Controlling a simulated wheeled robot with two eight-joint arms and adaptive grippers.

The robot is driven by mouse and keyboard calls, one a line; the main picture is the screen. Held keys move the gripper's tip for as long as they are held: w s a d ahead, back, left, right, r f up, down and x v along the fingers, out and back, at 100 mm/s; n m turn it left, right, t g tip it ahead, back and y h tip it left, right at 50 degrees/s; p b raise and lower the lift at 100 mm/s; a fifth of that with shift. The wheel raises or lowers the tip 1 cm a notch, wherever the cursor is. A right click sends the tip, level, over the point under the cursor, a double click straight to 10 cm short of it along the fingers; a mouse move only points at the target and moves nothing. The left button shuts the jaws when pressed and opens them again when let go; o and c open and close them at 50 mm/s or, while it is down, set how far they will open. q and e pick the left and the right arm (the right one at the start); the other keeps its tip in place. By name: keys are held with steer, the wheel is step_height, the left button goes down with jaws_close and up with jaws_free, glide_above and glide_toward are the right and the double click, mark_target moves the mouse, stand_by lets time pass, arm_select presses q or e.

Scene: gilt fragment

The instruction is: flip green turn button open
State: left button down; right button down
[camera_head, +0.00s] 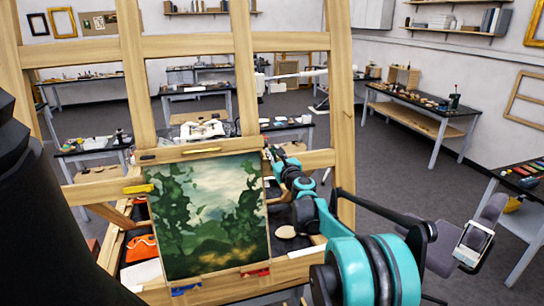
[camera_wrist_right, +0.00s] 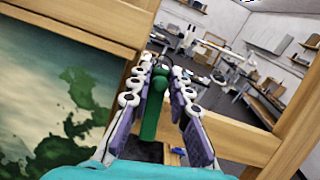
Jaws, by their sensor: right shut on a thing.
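The green turn button (camera_wrist_right: 151,118) is a long green bar between the purple and white fingers of my right gripper (camera_wrist_right: 160,75) in the right wrist view. The gripper is shut on it. In the head view my right gripper (camera_head: 268,152) is at the upper right corner of the green landscape painting (camera_head: 208,215) and hides the green button there. The painting, also in the right wrist view (camera_wrist_right: 55,90), stands in a wooden easel frame (camera_head: 130,55). Whether the green button overlaps the painting's edge I cannot tell. My left gripper is out of view.
Other turn buttons sit around the painting: yellow at the top (camera_head: 201,151), yellow at the left (camera_head: 138,188), blue (camera_head: 186,289) and red (camera_head: 256,272) at the bottom. Wooden uprights stand close around my right gripper. Worktables (camera_head: 420,112) stand farther back with open floor between.

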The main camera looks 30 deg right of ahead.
steer(key=shift+s+d+r+m+h, duration=0.1)
steer(key=shift+d+m+h, duration=0.2)
steer(key=shift+m, duration=0.35)
steer(key=shift+s+d+m+h, duration=0.1)
steer(key=shift+d+m+h, duration=0.15)
steer(key=shift+m, duration=0.4)
steer(key=c, duration=1.5)
jaws_free()
steer(key=shift+c, duration=0.2)
steer(key=v, duration=1.2)
steer(key=shift+d, duration=0.15)
